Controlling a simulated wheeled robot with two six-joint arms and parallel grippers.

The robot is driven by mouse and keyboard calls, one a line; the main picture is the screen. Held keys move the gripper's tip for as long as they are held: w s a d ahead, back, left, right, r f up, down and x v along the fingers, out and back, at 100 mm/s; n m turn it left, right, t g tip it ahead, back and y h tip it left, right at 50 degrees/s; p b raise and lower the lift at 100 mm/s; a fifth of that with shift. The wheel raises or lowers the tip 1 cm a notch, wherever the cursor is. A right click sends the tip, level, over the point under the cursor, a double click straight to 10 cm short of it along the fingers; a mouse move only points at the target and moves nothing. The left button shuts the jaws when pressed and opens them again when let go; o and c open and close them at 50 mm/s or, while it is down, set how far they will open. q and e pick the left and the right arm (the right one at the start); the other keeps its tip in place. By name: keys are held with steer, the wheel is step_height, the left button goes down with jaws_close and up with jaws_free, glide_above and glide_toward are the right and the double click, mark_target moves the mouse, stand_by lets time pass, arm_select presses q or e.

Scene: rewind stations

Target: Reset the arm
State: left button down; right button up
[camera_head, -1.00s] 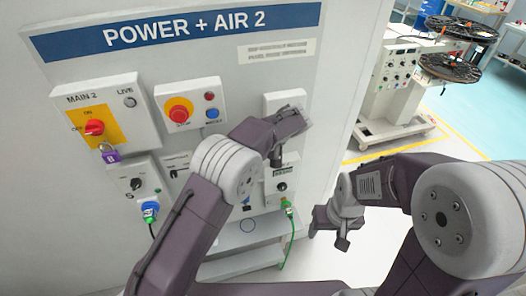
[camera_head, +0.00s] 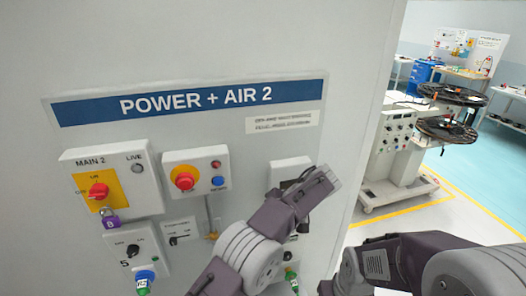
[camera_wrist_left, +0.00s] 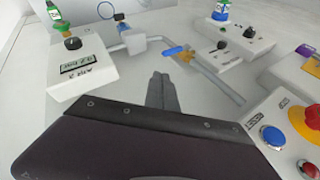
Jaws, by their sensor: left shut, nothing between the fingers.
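The panel headed POWER + AIR 2 fills the left and middle of the head view. Its emergency-stop box (camera_head: 198,172) has a red button on yellow (camera_head: 184,181), a small red light and a blue button (camera_head: 218,182). The blue button also shows in the left wrist view (camera_wrist_left: 272,135). My left gripper (camera_wrist_left: 161,82) is shut and empty in front of the panel, between the air box and the stop box in that view. In the head view its wrist hides part of the air box (camera_head: 287,170). My right gripper's fingers are below the picture edge.
The MAIN 2 box (camera_head: 112,183) carries a red switch and a purple padlock (camera_head: 110,222). A pipe with a blue lever (camera_wrist_left: 173,51) crosses the panel. Plugs and boxes stick out below. A machine with black reels (camera_head: 395,150) stands beyond the panel's right edge, with open floor around it.

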arm_select(q)
steer(key=s+a+f+m+g+h+b, duration=0.1)
steer(key=s+a+f+h+b, duration=0.1)
steer(key=s+a+f, duration=0.3)
steer(key=s+a+f+g+h+b, duration=0.1)
steer(key=a+f+h+b, duration=0.15)
steer(key=a, duration=0.35)
steer(key=s+a+f+n+h+b, duration=0.1)
steer(key=s+a+f, duration=0.2)
steer(key=s, duration=0.5)
steer(key=s+a+f+n+h+b, duration=0.1)
steer(key=s+a+f, duration=0.3)
steer(key=s, duration=0.4)
steer(key=shift+a+f+h+b, duration=0.15)
steer(key=shift+f+h+b, duration=0.2)
steer(key=shift+f, duration=0.4)
steer(key=shift+s, duration=0.1)
